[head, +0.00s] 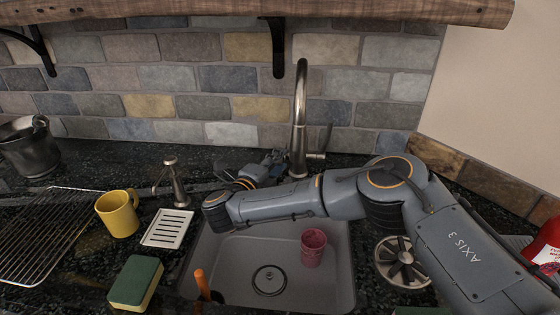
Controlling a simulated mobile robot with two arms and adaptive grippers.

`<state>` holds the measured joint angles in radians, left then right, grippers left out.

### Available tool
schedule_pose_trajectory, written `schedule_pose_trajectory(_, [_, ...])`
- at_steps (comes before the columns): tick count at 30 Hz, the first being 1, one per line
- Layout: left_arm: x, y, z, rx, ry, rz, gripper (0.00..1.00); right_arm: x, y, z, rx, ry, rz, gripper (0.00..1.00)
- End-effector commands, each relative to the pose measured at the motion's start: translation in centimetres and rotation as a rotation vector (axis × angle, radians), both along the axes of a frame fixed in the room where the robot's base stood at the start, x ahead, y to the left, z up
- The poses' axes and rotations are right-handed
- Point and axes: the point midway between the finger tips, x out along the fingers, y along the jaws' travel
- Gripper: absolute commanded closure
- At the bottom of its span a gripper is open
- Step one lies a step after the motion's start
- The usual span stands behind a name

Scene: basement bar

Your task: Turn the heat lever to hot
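The tall metal faucet (299,110) stands behind the sink. Its slim lever (327,139) is on the right side of the faucet base and points upward. My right arm crosses over the sink from the right and bends back at the wrist. My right gripper (274,160) is just left of the faucet base, on the other side from the lever. It is small and dark against the counter, so its finger opening is unclear. No contact with the lever shows. My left gripper is not in view.
The grey sink (235,255) holds a pink cup (313,247) and an orange-handled tool (202,284). A soap dispenser (175,182), slotted dish (168,228), yellow mug (118,212), sponge (135,283) and wire rack (45,235) are left. A shelf (200,10) hangs above.

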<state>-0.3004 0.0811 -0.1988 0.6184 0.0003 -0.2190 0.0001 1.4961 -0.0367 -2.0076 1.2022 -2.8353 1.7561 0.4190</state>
Motion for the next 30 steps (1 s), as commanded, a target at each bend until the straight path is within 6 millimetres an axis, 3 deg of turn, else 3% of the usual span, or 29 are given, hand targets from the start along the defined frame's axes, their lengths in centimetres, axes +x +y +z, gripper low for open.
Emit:
schedule_pose_trajectory(9, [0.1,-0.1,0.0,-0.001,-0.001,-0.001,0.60,-5.6,3.9,0.7,0.000,0.003,0.006,0.70])
schedule_pose_trajectory(15, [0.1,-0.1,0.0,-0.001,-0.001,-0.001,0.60,-8.0,5.6,1.2,0.000,0.001,0.005,0.70])
schedule_pose_trajectory(30, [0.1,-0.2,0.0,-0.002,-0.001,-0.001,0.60,-8.8,6.0,1.1,0.001,0.003,0.001,0.70])
